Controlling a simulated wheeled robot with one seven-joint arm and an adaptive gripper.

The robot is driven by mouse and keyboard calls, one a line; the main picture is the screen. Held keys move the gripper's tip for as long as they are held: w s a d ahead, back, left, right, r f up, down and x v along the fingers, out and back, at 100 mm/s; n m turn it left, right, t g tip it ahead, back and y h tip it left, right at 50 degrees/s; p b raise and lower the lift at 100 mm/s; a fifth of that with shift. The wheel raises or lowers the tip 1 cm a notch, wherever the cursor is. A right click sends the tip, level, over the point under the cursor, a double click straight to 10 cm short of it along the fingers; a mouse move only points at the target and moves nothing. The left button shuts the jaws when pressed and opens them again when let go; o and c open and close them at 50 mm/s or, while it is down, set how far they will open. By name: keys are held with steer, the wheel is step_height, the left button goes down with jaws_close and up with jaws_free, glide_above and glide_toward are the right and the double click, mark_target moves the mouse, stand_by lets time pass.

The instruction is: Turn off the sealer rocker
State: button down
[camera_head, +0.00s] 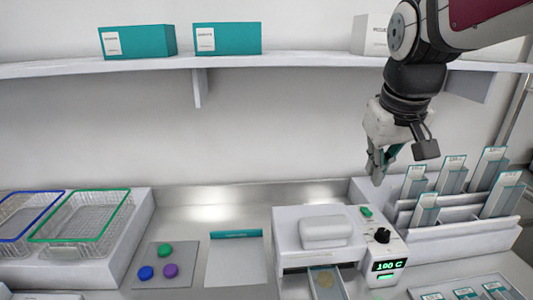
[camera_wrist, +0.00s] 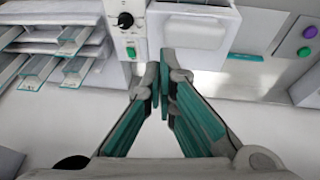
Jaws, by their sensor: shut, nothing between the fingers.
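The white sealer (camera_head: 290,236) stands on the counter, with a control panel on its right side. The panel has a small green rocker (camera_head: 366,212), a black knob (camera_head: 382,235) and a lit green display (camera_head: 389,266) reading about 100 C. In the wrist view the green rocker (camera_wrist: 131,53) and the knob (camera_wrist: 125,20) show just left of the fingertips. Which way the rocker is tipped is too small to tell. My gripper (camera_head: 378,178) is shut and empty, pointing down above and behind the panel, apart from it. Its fingers meet in the wrist view (camera_wrist: 161,80).
A rack of pouches (camera_head: 465,225) stands close on the right. A mat with coloured discs (camera_head: 165,265) and a white sheet (camera_head: 236,262) lie left of the sealer. Wire baskets (camera_head: 85,215) are at far left. A shelf (camera_head: 290,62) with boxes runs above.

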steer(key=w+d+f+g, duration=0.1)
steer(key=w+d+f, duration=0.15)
steer(key=w, duration=0.25)
steer(key=w+d+f, duration=0.1)
steer(key=w+d, duration=0.2)
steer(key=w, duration=0.2)
steer(key=y+b, duration=0.1)
glide_above(370, 210)
steer(key=s, duration=0.2)
step_height(370, 210, down, 6)
steer(key=shift+r, duration=0.15)
steer(key=x, duration=0.4)
steer(key=s+p+x, duration=0.1)
steer(key=x, duration=0.3)
steer(key=p+x, duration=0.1)
steer(key=x, duration=0.3)
steer(key=shift+s+a+f, duration=0.25)
steer(key=shift+s+f, duration=0.05)
steer(key=shift+f, duration=0.8)
